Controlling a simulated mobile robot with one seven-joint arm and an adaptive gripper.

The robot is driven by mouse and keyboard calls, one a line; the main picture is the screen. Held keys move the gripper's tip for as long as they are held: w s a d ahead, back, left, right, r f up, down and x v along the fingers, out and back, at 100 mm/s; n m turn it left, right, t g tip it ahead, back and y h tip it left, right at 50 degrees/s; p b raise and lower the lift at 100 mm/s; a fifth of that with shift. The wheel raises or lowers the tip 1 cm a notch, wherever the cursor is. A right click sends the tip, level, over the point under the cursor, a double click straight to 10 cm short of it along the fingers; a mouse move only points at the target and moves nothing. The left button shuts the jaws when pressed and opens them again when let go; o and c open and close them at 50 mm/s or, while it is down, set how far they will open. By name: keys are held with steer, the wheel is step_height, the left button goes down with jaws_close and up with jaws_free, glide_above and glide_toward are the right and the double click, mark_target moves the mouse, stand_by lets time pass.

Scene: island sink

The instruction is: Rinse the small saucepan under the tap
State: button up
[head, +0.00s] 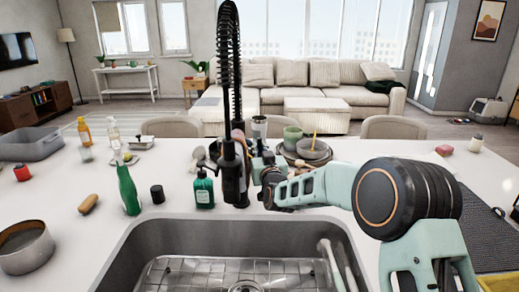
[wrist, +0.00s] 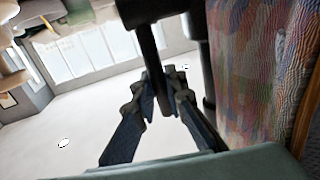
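A round metal pan (head: 25,247), perhaps the small saucepan, stands on the counter at the far left front, left of the sink; no handle shows. The black tap (head: 232,165) with a tall spring neck (head: 229,60) rises behind the sink (head: 125,258). No running water shows. My gripper (head: 262,172) is just right of the tap body. In the wrist view, my gripper's fingers (wrist: 167,82) converge on either side of a black bar (wrist: 150,50), seemingly part of the tap. Whether they clamp it is unclear. The pan is away from my gripper.
Stacked bowls (head: 310,150) are behind my gripper. A wire rack (head: 200,275) lies in the sink. A grey tub (head: 30,145) is at left.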

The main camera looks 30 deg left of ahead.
steer(key=shift+f+b, duration=0.15)
steer(key=shift+b, duration=0.15)
jaws_close()
steer(key=shift+s+f+b, duration=0.15)
steer(key=shift+f+b, duration=0.05)
steer(key=shift+b, duration=0.85)
steer(key=shift+d+t+b, duration=0.1)
steer(key=shift+t+b, duration=0.2)
steer(key=shift+b, duration=0.3)
steer(key=y+b, duration=0.1)
steer(key=b, duration=0.3)
steer(key=s+t+b, duration=0.1)
steer(key=b, duration=0.3)
steer(key=shift+s+d+r+n+t+y, duration=0.1)
steer(key=shift+s+d+n+t+y, duration=0.05)
steer(key=shift+d+n+t+y, duration=0.2)
steer(key=shift+r, duration=0.15)
steer(key=o, duration=0.7)
jaws_free()
steer(key=shift+s, duration=0.1)
